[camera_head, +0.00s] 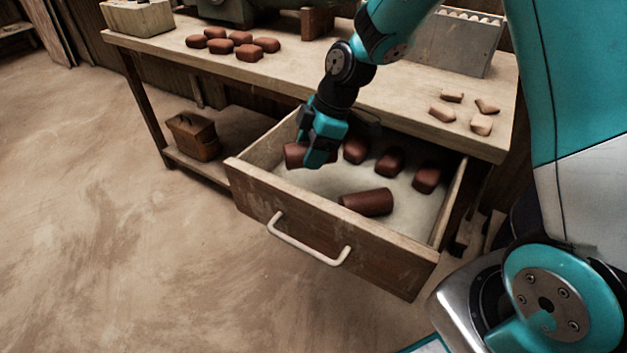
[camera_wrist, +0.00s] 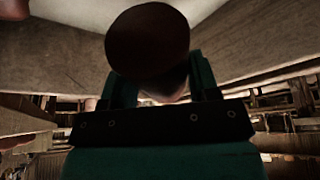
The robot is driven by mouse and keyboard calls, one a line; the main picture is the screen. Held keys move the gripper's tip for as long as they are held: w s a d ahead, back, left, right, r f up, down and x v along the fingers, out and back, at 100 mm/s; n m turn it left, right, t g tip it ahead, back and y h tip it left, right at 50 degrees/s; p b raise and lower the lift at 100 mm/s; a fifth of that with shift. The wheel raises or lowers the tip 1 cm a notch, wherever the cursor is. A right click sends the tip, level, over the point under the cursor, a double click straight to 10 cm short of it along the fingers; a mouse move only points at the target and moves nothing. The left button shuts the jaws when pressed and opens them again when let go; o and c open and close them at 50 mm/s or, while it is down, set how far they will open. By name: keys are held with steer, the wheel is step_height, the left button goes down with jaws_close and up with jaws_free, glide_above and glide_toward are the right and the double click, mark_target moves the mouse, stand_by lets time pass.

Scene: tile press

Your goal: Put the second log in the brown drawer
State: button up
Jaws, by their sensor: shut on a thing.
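The brown drawer (camera_head: 258,193) is pulled out from under the workbench, with a pale floor and a white handle. My gripper (camera_head: 315,158) is over the left back part of the drawer, shut on a reddish-brown log (camera_head: 295,155). I cannot tell whether this log touches the drawer floor. In the wrist view the held log (camera_wrist: 148,40) shows its round end between the fingers of my gripper (camera_wrist: 152,82). Other logs lie in the drawer: three towards the back (camera_head: 356,150) and one near the front (camera_head: 367,202).
Several reddish-brown blocks (camera_head: 243,38) lie on the workbench (camera_head: 300,75) at the left. Pale small pieces (camera_head: 481,124) lie at its right end near a grey metal box (camera_head: 452,45). A wooden box (camera_head: 194,136) stands on the lower shelf. The floor at the left is clear.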

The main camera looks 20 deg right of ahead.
mark_target(311, 187)
steer(key=shift+f+b, duration=0.8)
steer(key=shift+f, duration=2.75)
steer(key=shift+f, duration=0.1)
steer(key=o, duration=1.2)
steer(key=p+v, duration=0.3)
steer(key=v, duration=0.9)
steer(key=shift+a, duration=0.2)
steer(key=s+a+r+m, duration=0.3)
steer(key=s+r, duration=0.1)
steer(key=s, duration=0.3)
steer(key=s+a+r+m, duration=0.2)
steer(key=s+r+m, duration=0.1)
steer(key=s, duration=0.5)
steer(key=s+a+r+m, duration=0.3)
steer(key=s+r, duration=0.2)
steer(key=s, duration=0.3)
steer(key=shift+a+r+g, duration=0.2)
steer(key=shift+a+g, duration=0.1)
steer(key=shift+g, duration=0.1)
